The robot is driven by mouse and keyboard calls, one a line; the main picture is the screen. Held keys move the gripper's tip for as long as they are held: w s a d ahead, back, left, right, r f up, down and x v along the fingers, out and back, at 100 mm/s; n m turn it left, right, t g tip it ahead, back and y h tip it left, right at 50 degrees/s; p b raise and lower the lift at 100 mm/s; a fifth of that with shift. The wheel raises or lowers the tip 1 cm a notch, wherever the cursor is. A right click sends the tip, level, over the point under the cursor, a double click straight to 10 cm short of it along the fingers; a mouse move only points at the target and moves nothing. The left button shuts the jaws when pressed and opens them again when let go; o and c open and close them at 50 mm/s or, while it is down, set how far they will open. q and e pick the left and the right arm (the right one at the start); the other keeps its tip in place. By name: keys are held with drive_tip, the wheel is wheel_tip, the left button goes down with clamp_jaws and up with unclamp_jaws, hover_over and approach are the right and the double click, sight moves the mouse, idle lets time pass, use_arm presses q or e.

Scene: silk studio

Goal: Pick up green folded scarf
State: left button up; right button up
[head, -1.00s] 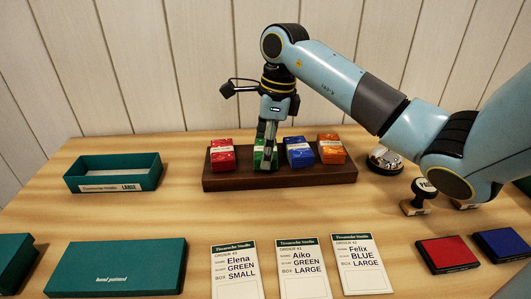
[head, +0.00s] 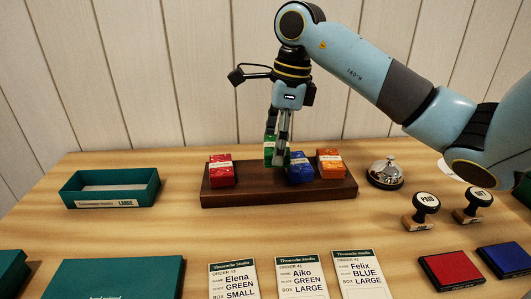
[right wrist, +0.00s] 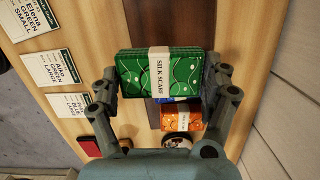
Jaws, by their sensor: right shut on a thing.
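The green folded scarf (head: 270,149) has a white paper band and is held above the dark wooden stand (head: 246,196). My right gripper (head: 277,158) is shut on it. In the right wrist view the scarf (right wrist: 134,76) sits between the two fingers of my right gripper (right wrist: 160,84), its band reading SILK SCARF. On the stand are a red scarf (head: 221,171), a blue scarf (head: 300,171) and an orange scarf (head: 330,165). The blue one is partly hidden in the wrist view. My left gripper is not in view.
An open green LARGE box (head: 112,204) stands at the left, with a green lid (head: 118,279) in front. Order cards (head: 296,281) lie at the front. A bell (head: 385,173), stamps (head: 421,211) and red (head: 451,270) and blue (head: 505,259) ink pads are at the right.

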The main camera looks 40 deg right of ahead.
drive_tip(key=s+d+r+p, duration=0.1)
drive_tip(key=s+r, duration=0.4)
drive_tip(key=s, duration=0.3)
drive_tip(key=shift+s+p, duration=0.3)
drive_tip(key=shift+p, duration=0.05)
drive_tip(key=shift+d, duration=0.2)
